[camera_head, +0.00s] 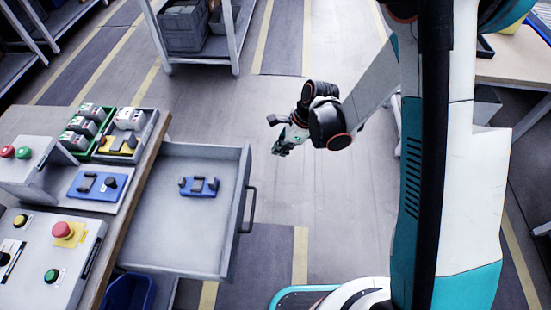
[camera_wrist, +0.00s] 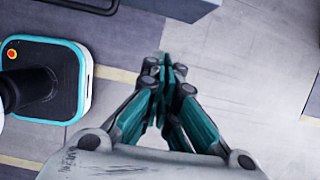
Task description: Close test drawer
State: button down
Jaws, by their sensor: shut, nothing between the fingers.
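The test drawer (camera_head: 170,240) is pulled out from the workbench on the left in the head view. It is a grey open-topped tray with a dark handle (camera_head: 247,209) on its right front face. A blue device with dark parts (camera_head: 198,187) lies inside it. My gripper (camera_head: 281,148) is to the right of the drawer's far corner, above the floor and apart from the handle. It is shut and empty. In the wrist view my gripper (camera_wrist: 165,72) has its teal fingers together. A grey edge, probably the drawer's, shows at the top of that view.
The workbench (camera_head: 135,195) carries control boxes with buttons (camera_head: 62,232), a green tray (camera_head: 85,130) and another blue device (camera_head: 97,184). A blue bin (camera_head: 130,292) sits below the drawer. A shelf rack (camera_head: 200,40) stands at the back. Floor right of the drawer is clear.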

jog(key=a+f+b, duration=0.5)
jog(key=a+f, duration=0.2)
jog(key=f, duration=0.3)
jog(key=shift+w+a, duration=0.2)
jog(key=shift+w, duration=0.05)
